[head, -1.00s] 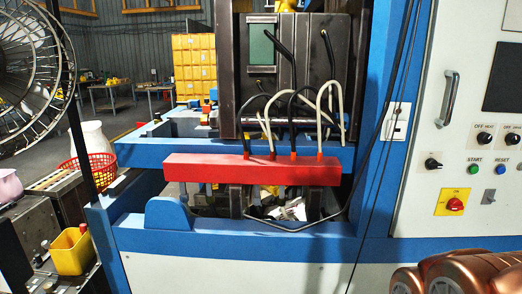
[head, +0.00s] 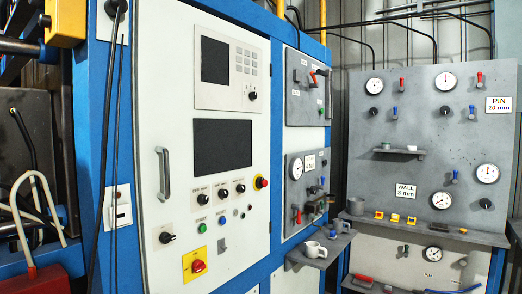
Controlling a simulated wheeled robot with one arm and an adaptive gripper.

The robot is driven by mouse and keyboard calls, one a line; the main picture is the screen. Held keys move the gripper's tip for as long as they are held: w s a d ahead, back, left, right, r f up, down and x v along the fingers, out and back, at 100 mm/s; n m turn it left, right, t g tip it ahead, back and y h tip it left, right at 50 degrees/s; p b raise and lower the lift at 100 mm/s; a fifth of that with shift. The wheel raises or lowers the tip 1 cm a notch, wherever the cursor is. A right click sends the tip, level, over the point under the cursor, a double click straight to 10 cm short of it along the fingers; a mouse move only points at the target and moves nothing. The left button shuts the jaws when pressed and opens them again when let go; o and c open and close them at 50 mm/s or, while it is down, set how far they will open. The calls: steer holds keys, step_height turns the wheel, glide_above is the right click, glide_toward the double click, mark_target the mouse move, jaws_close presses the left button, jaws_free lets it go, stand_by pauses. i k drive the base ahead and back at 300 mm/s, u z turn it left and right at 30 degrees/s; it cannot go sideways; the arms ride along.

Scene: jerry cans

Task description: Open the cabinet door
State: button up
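The white cabinet door (head: 235,150) stands left of centre in the head view, set in a blue frame, and looks shut. Its vertical metal handle (head: 163,172) is on the door's left side. The door carries two dark screens, a keypad, several knobs and buttons, and a red rotary switch on a yellow plate (head: 195,264). My gripper is not in view.
Grey gauge panels (head: 430,140) stand at the right. A small shelf (head: 322,248) holding white mugs juts out beside the cabinet. Dark cables (head: 112,140) hang left of the door. A red block (head: 35,284) with hoses is at the lower left.

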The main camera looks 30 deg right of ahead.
mark_target(200, 129)
steer(key=z, duration=0.45)
steer(key=k, duration=0.5)
steer(key=z, duration=1)
steer(key=i, duration=0.9)
steer(key=u, duration=2.6)
